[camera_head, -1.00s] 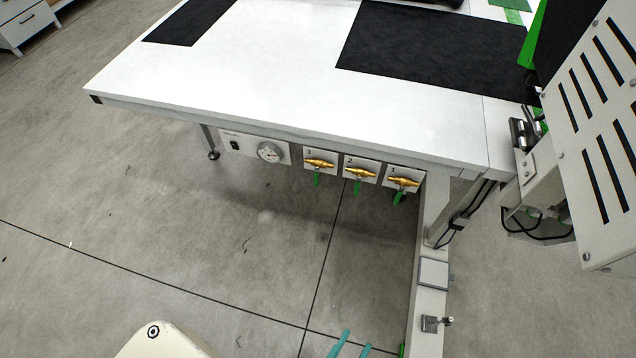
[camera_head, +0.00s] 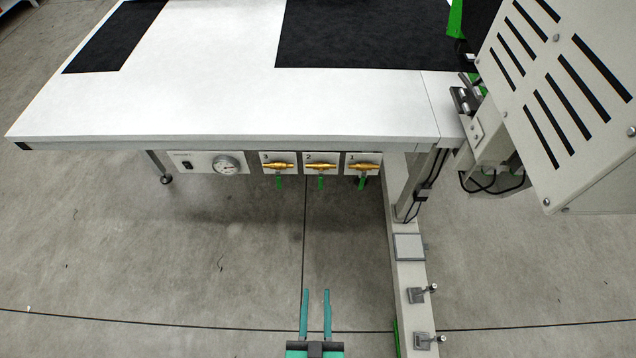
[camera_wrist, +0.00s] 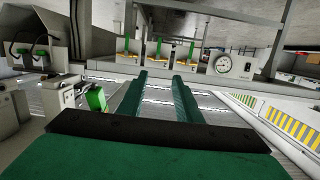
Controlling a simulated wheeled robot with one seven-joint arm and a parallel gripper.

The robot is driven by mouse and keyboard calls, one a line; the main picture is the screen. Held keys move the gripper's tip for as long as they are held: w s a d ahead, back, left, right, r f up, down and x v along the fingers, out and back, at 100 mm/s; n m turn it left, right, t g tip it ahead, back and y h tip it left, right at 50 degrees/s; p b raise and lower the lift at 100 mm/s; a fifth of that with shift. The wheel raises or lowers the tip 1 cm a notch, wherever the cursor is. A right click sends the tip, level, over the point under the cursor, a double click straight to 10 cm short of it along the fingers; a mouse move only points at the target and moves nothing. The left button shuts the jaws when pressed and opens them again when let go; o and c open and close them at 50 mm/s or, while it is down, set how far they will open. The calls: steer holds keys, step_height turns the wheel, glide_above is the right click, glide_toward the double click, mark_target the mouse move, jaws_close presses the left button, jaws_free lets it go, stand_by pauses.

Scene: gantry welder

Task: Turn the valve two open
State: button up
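Valve two (camera_head: 320,166) is the middle of three brass valves on white plates under the table's front edge. Its green handle (camera_head: 320,183) hangs straight down. Valve three (camera_head: 278,166) is on its left and valve one (camera_head: 363,166) on its right, each also with a green handle pointing down. My gripper (camera_head: 315,293) has two teal fingers, parallel with a gap between them and nothing in it. It is below the valves in the head picture, apart from them. In the wrist view the fingers (camera_wrist: 160,78) point towards the valve row, which looks small and inverted.
A white table (camera_head: 200,100) with black mats overhangs the valves. A panel with a round gauge (camera_head: 226,164) is left of them. A pale table leg and foot beam (camera_head: 410,270) with clamps stand close on the right. A slotted machine housing (camera_head: 560,100) is at upper right. The floor left is clear.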

steer(key=w+f+t, duration=0.1)
steer(key=w+f, duration=0.2)
steer(key=w, duration=0.4)
steer(key=w+f, duration=0.3)
steer(key=w, duration=0.3)
glide_toward(320, 184)
steer(key=shift+t, duration=0.4)
steer(key=w, duration=0.8)
steer(key=shift+w+d+f, duration=0.1)
steer(key=shift+d+f, duration=0.15)
steer(key=shift+f, duration=0.1)
steer(key=shift+w+a, duration=0.1)
steer(key=shift+w, duration=1.05)
jaws_close()
